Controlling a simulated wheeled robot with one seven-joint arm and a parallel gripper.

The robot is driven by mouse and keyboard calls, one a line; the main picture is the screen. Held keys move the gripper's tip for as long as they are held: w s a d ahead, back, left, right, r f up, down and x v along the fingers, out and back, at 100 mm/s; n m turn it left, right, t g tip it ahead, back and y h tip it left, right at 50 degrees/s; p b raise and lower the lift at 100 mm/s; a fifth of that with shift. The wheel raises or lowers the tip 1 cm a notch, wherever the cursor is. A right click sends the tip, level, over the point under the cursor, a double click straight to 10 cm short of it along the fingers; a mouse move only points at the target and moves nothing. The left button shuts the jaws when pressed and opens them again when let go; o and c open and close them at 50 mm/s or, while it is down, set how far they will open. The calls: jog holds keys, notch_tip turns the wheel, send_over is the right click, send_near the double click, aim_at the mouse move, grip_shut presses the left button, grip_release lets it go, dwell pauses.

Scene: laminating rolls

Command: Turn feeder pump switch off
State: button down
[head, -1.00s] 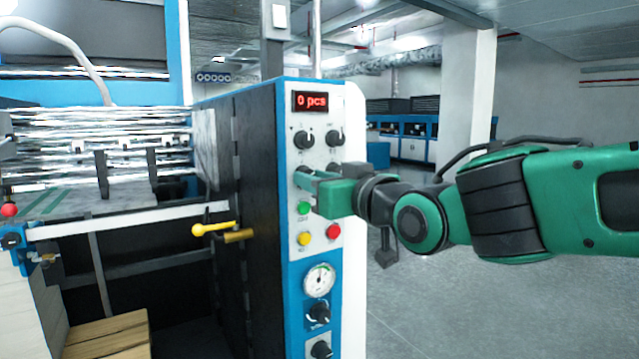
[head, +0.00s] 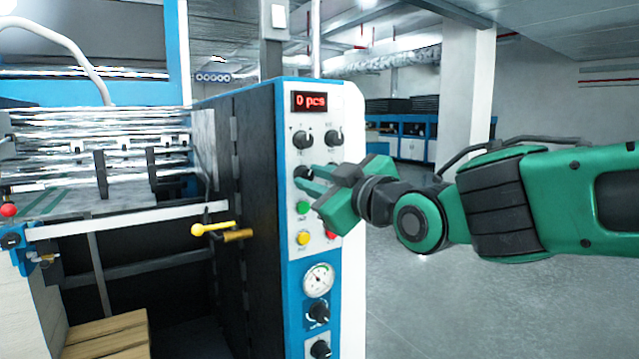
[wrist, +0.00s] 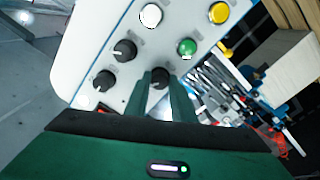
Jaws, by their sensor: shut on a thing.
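The control panel (head: 343,275) of the blue and white machine carries several black rotary knobs; their labels are too small to read. My gripper (head: 308,180) is at the left knob (head: 301,171) of the second row, just above the green button. In the wrist view its two green fingers (wrist: 162,82) are shut on this black knob (wrist: 160,77), one on each side. The gripper is rolled at a tilt to the panel. The knob's pointer is hidden by the fingers, so its setting cannot be read.
Two more knobs (head: 302,140) sit above, under a red display (head: 309,101) reading "0 pcs". Green (head: 303,208) and yellow (head: 303,238) buttons lie below; a red one (head: 331,236) is partly covered. A yellow-tipped lever (head: 200,230) juts out at left. Floor at right is clear.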

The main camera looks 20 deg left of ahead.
jog(key=n, duration=0.5)
jog(key=shift+w+d+r+n, duration=0.1)
jog(key=shift+w+r+n, duration=0.05)
jog(key=shift+n, duration=0.15)
dwell(0.4)
jog(key=c, duration=1.5)
grip_release()
jog(key=v, duration=1)
jog(key=shift+s+d, duration=0.2)
jog(key=shift+s, duration=0.05)
